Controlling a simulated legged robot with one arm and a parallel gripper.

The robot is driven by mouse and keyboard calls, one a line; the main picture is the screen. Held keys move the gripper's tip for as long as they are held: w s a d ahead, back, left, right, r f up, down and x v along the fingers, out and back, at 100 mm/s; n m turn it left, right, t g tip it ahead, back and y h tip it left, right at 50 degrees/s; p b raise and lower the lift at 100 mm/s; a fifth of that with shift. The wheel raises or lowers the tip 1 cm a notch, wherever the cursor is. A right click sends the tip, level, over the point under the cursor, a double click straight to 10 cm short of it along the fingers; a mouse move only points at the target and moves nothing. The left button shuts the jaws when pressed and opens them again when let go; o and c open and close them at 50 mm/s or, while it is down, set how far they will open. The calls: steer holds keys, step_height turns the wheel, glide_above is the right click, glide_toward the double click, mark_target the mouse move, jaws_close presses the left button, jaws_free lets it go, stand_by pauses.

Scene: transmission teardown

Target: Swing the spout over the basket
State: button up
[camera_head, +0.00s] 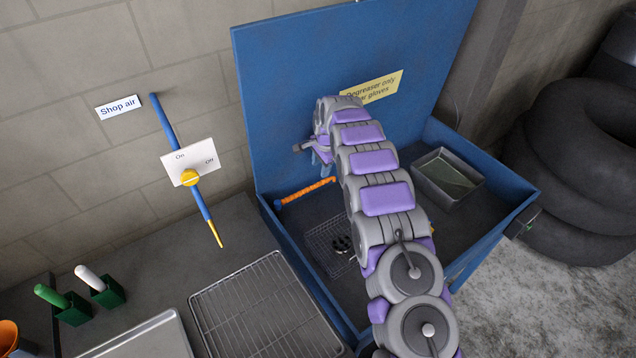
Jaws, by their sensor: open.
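The spout (307,191), an orange bar with a blue left end, is inside the blue parts washer, near its back wall. Its right end passes close to my arm. The wire basket (322,238) sits on the washer floor, in front of the spout and to its right, with dark parts inside. My arm hides the basket's right side. The spout appears behind the basket, not above it. My gripper (309,154) is open near the washer's back panel, above the spout in the picture. No contact shows; the arm partly hides the fingers.
The blue washer (265,118) has a raised lid with a yellow sign (385,86). A metal pan (447,178) sits at its right. A shop air valve (190,177) is on the wall. A wire rack (262,310) lies on the bench. Black tyres (580,150) stand at right.

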mark_target(317, 183)
steer(key=f, duration=0.3)
steer(key=w+f+b, duration=0.1)
steer(key=f, duration=0.2)
steer(key=a+f, duration=0.1)
steer(key=f, duration=0.2)
steer(key=shift+w+f, duration=0.3)
jaws_close()
stand_by(0.3)
